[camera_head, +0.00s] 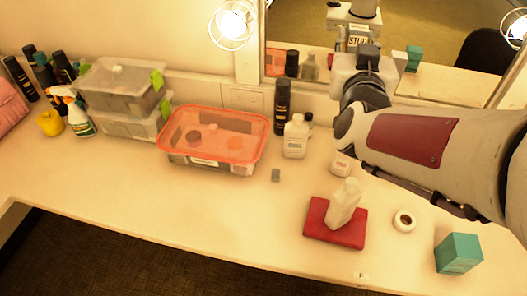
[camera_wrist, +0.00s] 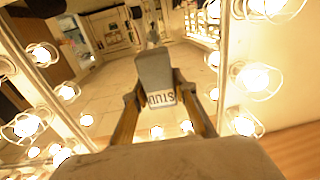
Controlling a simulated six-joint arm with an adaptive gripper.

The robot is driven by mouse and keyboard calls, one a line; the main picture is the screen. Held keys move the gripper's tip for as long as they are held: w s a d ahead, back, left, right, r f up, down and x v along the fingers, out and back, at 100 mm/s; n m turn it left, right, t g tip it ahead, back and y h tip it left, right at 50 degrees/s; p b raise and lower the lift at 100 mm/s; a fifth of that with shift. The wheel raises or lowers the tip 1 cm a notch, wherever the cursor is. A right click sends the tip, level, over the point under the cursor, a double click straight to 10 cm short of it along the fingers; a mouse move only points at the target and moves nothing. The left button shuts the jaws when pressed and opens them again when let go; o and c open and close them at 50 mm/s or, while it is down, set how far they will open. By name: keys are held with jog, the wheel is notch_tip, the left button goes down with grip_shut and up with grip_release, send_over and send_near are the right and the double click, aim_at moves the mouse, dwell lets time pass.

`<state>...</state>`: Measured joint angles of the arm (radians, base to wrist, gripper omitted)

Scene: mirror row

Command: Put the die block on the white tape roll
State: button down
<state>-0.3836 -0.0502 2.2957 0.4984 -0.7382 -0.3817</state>
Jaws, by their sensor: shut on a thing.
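My gripper (camera_head: 367,70) is raised high in front of the mirror. The die block also shows at the gripper's end in the head view (camera_head: 368,55).
A teal box (camera_head: 458,253) stands right of the roll. Left of it, a pale bottle-like object (camera_head: 344,204) is on a red pad (camera_head: 322,232). An orange-lidded bin (camera_head: 212,139), bottles (camera_head: 295,137) and a small grey cube (camera_head: 276,175) are further left. The mirror (camera_head: 440,72) is close behind.

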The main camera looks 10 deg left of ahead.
jog(key=s+a+f, duration=0.2)
jog(key=s+a, duration=0.5)
jog(key=s, duration=0.3)
jog(key=s+a+f, duration=0.2)
jog(key=s+a, duration=0.6)
jog(key=s, duration=0.2)
notch_tip(320, 180, down, 31)
jog(key=shift+w+d+r+h, duration=0.15)
jog(key=shift+w+d+h, duration=0.05)
jog(key=shift+h, duration=0.1)
dwell(1.1)
dwell(0.4)
jog(key=shift+f, duration=2.9)
jog(key=shift+f, duration=0.15)
jog(key=shift+f, duration=1.75)
jog(key=shift+f, duration=0.2)
jog(key=c, duration=1.6)
grip_release()
